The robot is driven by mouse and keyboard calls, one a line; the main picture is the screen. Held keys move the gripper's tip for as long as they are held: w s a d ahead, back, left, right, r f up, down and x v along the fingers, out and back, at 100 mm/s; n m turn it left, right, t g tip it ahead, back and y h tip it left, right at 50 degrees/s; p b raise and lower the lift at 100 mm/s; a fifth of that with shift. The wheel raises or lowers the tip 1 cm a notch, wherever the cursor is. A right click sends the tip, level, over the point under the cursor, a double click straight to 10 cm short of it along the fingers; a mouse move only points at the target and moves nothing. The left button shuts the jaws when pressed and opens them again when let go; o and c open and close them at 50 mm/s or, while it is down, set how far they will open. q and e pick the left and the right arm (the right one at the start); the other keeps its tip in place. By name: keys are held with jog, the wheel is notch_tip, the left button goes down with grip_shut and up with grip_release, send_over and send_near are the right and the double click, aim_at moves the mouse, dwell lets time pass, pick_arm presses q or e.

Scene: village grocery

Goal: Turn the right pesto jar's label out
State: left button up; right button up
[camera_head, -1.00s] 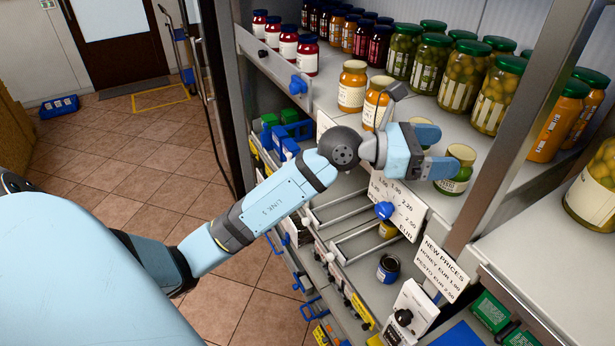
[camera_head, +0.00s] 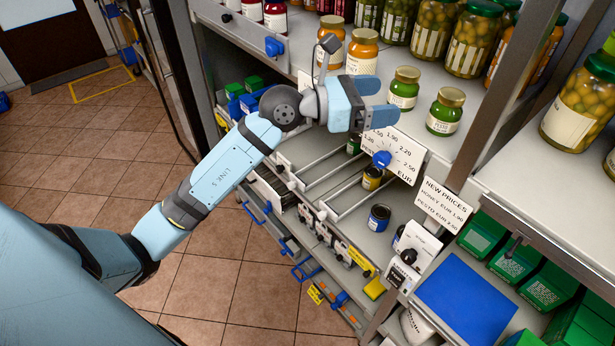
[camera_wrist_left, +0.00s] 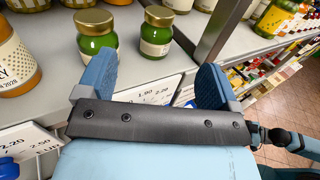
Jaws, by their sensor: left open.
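Two green pesto jars with gold lids stand upright near the shelf's front edge. The right pesto jar (camera_head: 444,113) shows a pale label low on its front in the head view. In the left wrist view this jar (camera_wrist_left: 156,33) also shows a pale label toward me. The left pesto jar (camera_head: 404,87) stands just beside it and shows a pale label too; it is also in the left wrist view (camera_wrist_left: 97,36). My left gripper (camera_head: 376,102) is open and empty, in front of the jars and apart from them. My right gripper is not in view.
Two orange honey jars (camera_head: 361,52) stand left of the pesto jars. Taller olive jars (camera_head: 474,42) stand behind. A price dial sign (camera_head: 397,153) hangs at the shelf edge below my gripper. A metal post (camera_head: 517,85) rises to the right.

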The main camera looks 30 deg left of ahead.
pick_arm(q)
jog(key=s+a+f+m+g+h+b, duration=0.1)
jog(key=s+a+f, duration=0.3)
jog(key=a+f, duration=0.45)
notch_tip(320, 180, down, 12)
jog(key=b, duration=1.2)
jog(key=shift+d, duration=0.3)
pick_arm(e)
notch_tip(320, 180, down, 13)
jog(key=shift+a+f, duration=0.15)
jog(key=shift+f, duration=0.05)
pick_arm(q)
jog(key=shift+r, duration=0.15)
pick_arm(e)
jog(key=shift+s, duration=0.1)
